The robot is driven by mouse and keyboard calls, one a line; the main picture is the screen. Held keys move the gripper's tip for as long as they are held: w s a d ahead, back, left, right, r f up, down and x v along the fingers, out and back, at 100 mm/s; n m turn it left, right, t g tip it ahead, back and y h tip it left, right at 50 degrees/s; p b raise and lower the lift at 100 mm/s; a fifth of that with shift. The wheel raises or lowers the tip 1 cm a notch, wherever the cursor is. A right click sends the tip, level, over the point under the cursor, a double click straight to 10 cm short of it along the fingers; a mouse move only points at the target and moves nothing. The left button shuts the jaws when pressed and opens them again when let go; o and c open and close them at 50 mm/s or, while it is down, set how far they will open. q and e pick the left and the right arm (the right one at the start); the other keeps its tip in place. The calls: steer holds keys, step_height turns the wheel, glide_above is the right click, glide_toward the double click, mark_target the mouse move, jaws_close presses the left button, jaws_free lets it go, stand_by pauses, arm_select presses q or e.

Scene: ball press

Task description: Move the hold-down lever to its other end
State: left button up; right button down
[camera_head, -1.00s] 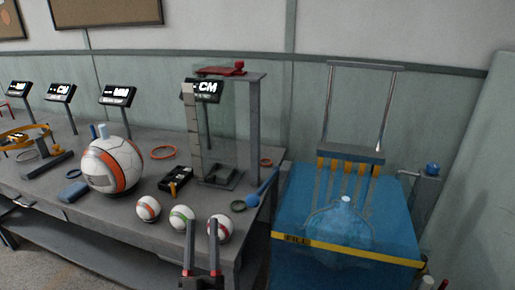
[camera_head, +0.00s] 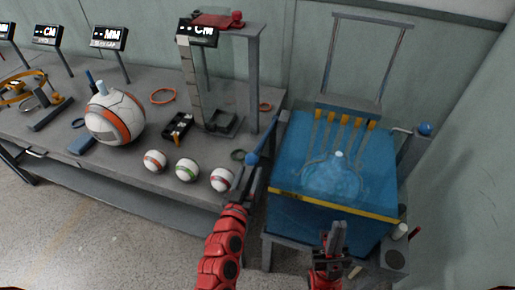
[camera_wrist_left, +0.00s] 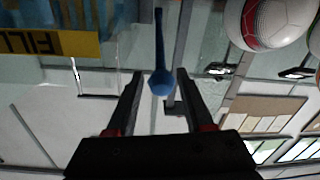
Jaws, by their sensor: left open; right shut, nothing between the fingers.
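A blue lever (camera_head: 263,143) with a round knob stands at the right end of the bench, beside the blue tank; I take it as the hold-down lever. In the left wrist view its knob (camera_wrist_left: 161,82) shows ahead, between the lines of the two fingers. My left gripper (camera_head: 247,180) is open just below the knob in the head view; contact cannot be told. It also shows in the left wrist view (camera_wrist_left: 160,100). My right gripper (camera_head: 337,229) is shut and empty, in front of the tank.
The blue water tank (camera_head: 300,150) has a yellow FILL strip (camera_head: 335,206) along its front. Another blue knob (camera_head: 425,129) is at its right. Small balls (camera_head: 187,169), a large ball (camera_head: 115,117) and a measuring stand (camera_head: 254,85) are on the bench (camera_head: 130,165).

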mark_target(257, 150)
arm_select(q)
steer(key=p+x, duration=0.1)
steer(key=x, duration=0.8)
steer(key=shift+w, duration=0.35)
jaws_close()
steer(key=shift+r, duration=0.15)
stand_by(0.8)
